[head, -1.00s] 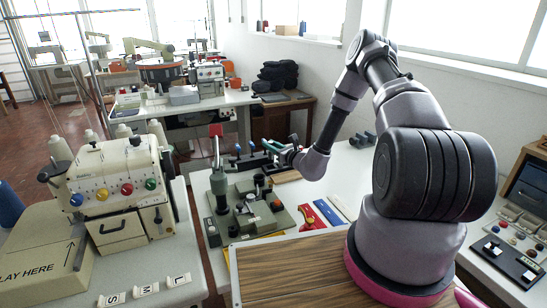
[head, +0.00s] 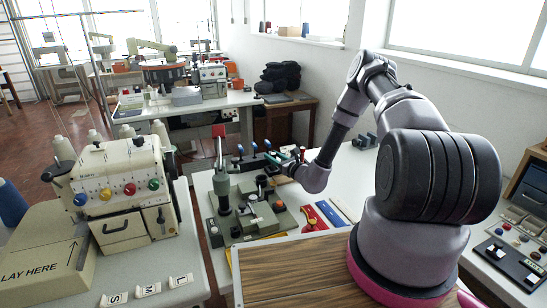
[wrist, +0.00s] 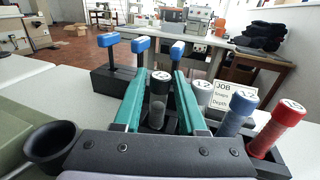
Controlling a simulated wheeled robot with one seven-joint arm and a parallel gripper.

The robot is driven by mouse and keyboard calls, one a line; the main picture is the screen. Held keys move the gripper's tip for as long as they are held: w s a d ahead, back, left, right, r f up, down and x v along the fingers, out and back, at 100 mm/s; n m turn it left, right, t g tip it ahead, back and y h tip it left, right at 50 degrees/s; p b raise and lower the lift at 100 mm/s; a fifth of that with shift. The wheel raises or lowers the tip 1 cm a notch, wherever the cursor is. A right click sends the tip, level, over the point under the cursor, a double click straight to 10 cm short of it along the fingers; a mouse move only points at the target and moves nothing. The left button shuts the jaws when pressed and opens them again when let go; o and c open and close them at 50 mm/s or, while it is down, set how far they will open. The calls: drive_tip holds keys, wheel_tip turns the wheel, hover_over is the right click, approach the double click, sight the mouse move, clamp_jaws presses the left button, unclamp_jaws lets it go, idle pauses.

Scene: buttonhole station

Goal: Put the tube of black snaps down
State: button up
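Just to the right, a white-capped tube (wrist: 204,92), a blue tube (wrist: 238,108) and a red tube (wrist: 278,128) stand in a dark rack (wrist: 268,162). In the head view my gripper (head: 274,157) is small at the far side of the green-grey machine (head: 255,215).
A JOB card (wrist: 236,97) stands behind the tubes. Blue-topped levers on a black block (wrist: 112,80) are just beyond my fingers. A black cup (wrist: 50,145) is at the left. A red tool (head: 314,217) and a blue bar (head: 330,213) lie on the white table.

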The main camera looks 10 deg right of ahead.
drive_tip(key=shift+r, duration=0.15)
drive_tip(key=v, duration=1.2)
drive_tip(key=s+a+r+n+g+y, duration=0.2)
drive_tip(key=s+a+r+n+g, duration=0.3)
drive_tip(key=r, duration=0.4)
drive_tip(key=s+a+r+n+g+y, duration=0.25)
drive_tip(key=r+n+g, duration=0.25)
drive_tip(key=r+n, duration=0.3)
drive_tip(key=s+a+r+n+g+y, duration=0.2)
drive_tip(key=s+a+r+n+g, duration=0.25)
drive_tip(key=r, duration=0.55)
drive_tip(key=s+d+r+n+t+h, duration=0.2)
drive_tip(key=s+d+r+n+h, duration=0.2)
drive_tip(key=s+d+r+h, duration=0.2)
drive_tip(key=s+d+r+n+t+h, duration=0.3)
drive_tip(key=s+d+r+n+h, duration=0.2)
drive_tip(key=s+r, duration=0.5)
drive_tip(key=shift+s+d+r+t+h, duration=0.2)
drive_tip(key=shift+d+r+t+h, duration=0.15)
drive_tip(key=shift+d+r+h, duration=0.45)
